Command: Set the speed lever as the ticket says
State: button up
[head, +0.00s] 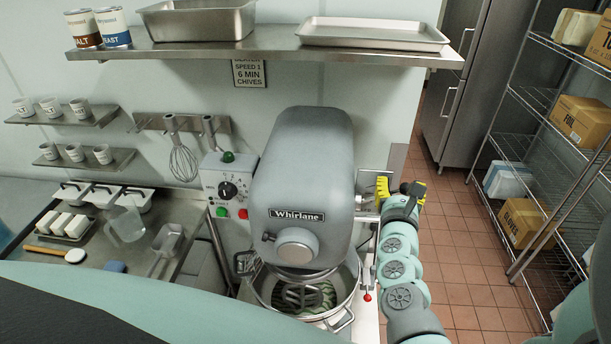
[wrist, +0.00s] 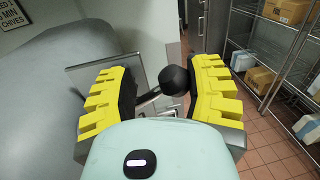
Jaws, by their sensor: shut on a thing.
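The mixer (head: 301,175), labelled Whirlane, stands in the middle of the head view. The ticket (head: 249,73) on the wall behind it reads "SPEED 1", "6 MIN", "CHIVES"; its top line is partly hidden by the shelf. The speed lever's black round knob (wrist: 174,80) shows in the wrist view on a thin rod, beside a metal plate (wrist: 90,72) on the mixer's side. My gripper (head: 400,190), with yellow fingers, is at the mixer's right side, shut on this knob. In the head view the knob is hidden, and I cannot read the lever's setting.
The steel bowl (head: 336,318) under the mixer holds green pieces. A small red-knobbed lever (head: 367,296) is beside it. A control box (head: 229,187) with a dial and buttons is left of the mixer. A shelf (head: 270,48) hangs above. Tiled floor and a wire rack (head: 530,150) lie right.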

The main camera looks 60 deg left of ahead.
jog(key=shift+f, duration=0.5)
notch_tip(320, 180, down, 7)
jog(key=m+g+b, duration=0.1)
jog(key=m+b, duration=0.5)
jog(key=m, duration=0.3)
jog(key=shift+g, duration=0.4)
jog(key=shift+w+d, duration=0.1)
jog(key=o, duration=1.4)
jog(key=shift+o, duration=0.2)
